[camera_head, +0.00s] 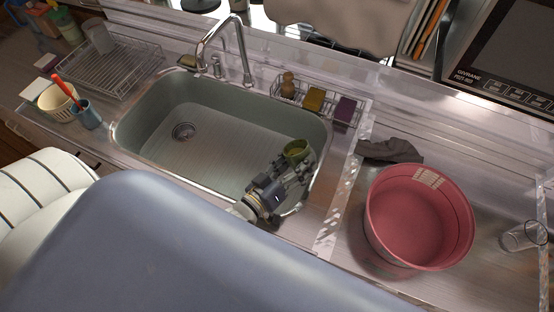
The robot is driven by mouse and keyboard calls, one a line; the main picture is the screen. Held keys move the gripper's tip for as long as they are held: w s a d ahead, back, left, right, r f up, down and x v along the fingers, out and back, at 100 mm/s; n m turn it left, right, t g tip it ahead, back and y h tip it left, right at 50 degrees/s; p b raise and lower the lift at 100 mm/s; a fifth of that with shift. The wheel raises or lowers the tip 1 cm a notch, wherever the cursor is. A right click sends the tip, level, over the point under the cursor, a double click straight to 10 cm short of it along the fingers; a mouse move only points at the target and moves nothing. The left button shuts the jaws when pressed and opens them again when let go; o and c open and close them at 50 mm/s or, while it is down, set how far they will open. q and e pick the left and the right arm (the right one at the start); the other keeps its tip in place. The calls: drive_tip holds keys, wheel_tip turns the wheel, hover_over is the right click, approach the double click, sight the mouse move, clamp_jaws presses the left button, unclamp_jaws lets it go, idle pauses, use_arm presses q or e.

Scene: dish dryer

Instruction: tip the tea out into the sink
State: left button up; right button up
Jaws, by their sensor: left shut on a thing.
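A small green cup (297,151) is held over the right end of the sink basin. Its open mouth shows, but I cannot tell how much tea is in it or how far it is tilted. My left gripper (298,164) is shut on the cup from the near side, and its dark fingers hide part of the cup's body. The sink (205,145) is a grey-green basin with a round drain (183,131) to the left. My right gripper is not in view.
The faucet (229,42) arches over the sink's back edge. A wire caddy (327,108) with sponges stands behind the cup. A pink tub (418,216) and dark cloth (391,150) lie right. A dish rack (112,67), blue cup (88,114) and cream bowl (57,101) stand left.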

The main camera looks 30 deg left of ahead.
sight(288, 161)
use_arm(q)
drive_tip(key=shift+w+a+f+n+b, duration=0.1)
drive_tip(key=shift+a+f+n+b, duration=0.05)
drive_tip(key=shift+a+n+b, duration=0.25)
drive_tip(key=shift+f+n+b, duration=0.2)
drive_tip(key=shift+n+b, duration=0.15)
drive_tip(key=shift+n, duration=0.15)
drive_tip(key=shift+a+f+n+h+b, duration=0.1)
drive_tip(key=shift+f+n+h+b, duration=0.2)
drive_tip(key=shift+n+b, duration=0.35)
idle(0.5)
drive_tip(key=shift+a+f+n+b, duration=0.1)
drive_tip(key=shift+f+n+b, duration=0.35)
drive_tip(key=shift+n+b, duration=0.7)
idle(0.6)
drive_tip(key=shift+w+a+f+n+b, duration=0.15)
drive_tip(key=shift+f+n+b, duration=0.3)
drive_tip(key=shift+n+b, duration=0.65)
idle(0.6)
drive_tip(key=shift+w+a+r+n, duration=0.15)
drive_tip(key=shift+a+r+n, duration=0.25)
drive_tip(key=shift+a+n, duration=0.3)
idle(0.7)
drive_tip(key=shift+a+f+n+h+b, duration=0.15)
drive_tip(key=shift+f+n+h+b, duration=0.2)
drive_tip(key=shift+n, duration=0.25)
idle(0.5)
